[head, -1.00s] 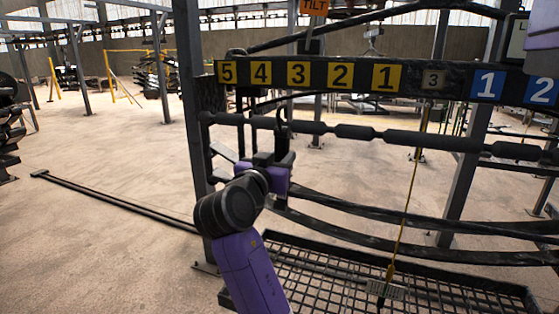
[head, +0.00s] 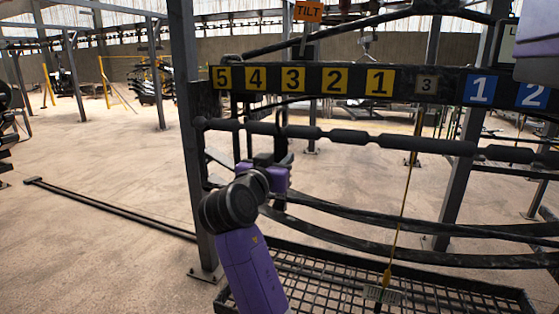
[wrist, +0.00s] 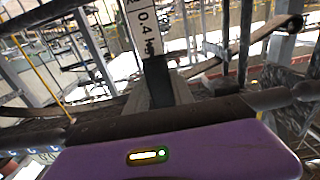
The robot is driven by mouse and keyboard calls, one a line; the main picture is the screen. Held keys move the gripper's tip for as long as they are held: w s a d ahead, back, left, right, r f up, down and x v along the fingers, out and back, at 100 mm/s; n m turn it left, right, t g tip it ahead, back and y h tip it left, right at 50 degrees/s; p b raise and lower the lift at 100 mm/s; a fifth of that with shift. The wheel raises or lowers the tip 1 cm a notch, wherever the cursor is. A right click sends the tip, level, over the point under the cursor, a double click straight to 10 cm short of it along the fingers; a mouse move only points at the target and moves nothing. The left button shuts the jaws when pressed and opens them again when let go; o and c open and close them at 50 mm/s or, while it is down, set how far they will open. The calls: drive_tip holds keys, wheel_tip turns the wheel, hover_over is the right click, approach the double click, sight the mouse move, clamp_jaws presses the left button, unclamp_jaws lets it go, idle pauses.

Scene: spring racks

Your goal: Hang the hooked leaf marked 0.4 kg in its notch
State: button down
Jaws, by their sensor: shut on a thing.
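My gripper (head: 270,158) is shut on the hooked leaf in front of the rack's left part. In the wrist view the leaf's white label (wrist: 143,22) reads 0.4 and part of "kg", above a dark strip. In the head view its dark hook (head: 281,117) rises by the notched bar (head: 345,135), below and between yellow plates 4 (head: 256,79) and 3 (head: 293,80). I cannot tell whether the hook rests on the bar or is in front of it. The leaf's lower part is hidden behind my gripper and arm.
A yellow cord (head: 405,190) hangs at the grey 3. Curved dark strips (head: 400,229) cross above a mesh tray (head: 345,292).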

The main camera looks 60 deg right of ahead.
drive_tip(key=shift+f+b, duration=0.15)
drive_tip(key=shift+b, duration=0.2)
idle(0.3)
drive_tip(key=shift+f+b, duration=0.95)
drive_tip(key=shift+f, duration=0.15)
